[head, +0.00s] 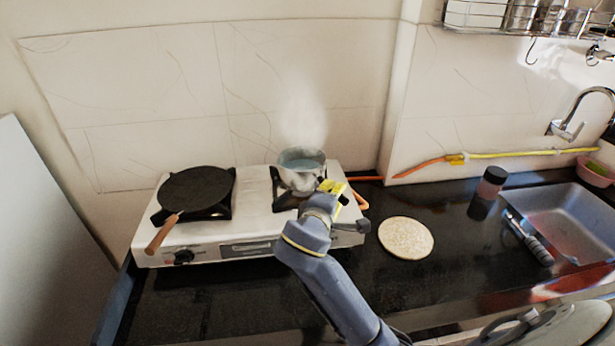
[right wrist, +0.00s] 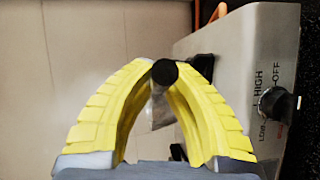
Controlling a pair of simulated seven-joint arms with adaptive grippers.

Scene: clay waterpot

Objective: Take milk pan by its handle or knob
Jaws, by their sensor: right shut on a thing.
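The milk pan (head: 300,178) is a small pale metal pot at the right burner of the stove, with bluish liquid inside and steam above it. My right gripper (head: 334,190) reaches its right front side, and its yellow fingers cover the handle in the head view. In the right wrist view the yellow fingers close around the dark round handle end (right wrist: 165,72), with a bit of grey metal behind it. My right gripper is shut on the handle. I cannot tell whether the pan rests on the burner or is slightly raised. My left gripper is not in view.
A white stove (head: 150,240) stands on the black counter (head: 450,270). A dark flat pan (head: 195,188) with a wooden handle sits on its left burner. A round flat board (head: 405,238) lies right of my arm. Farther right are a dark-lidded jar (head: 491,183) and a sink (head: 570,225).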

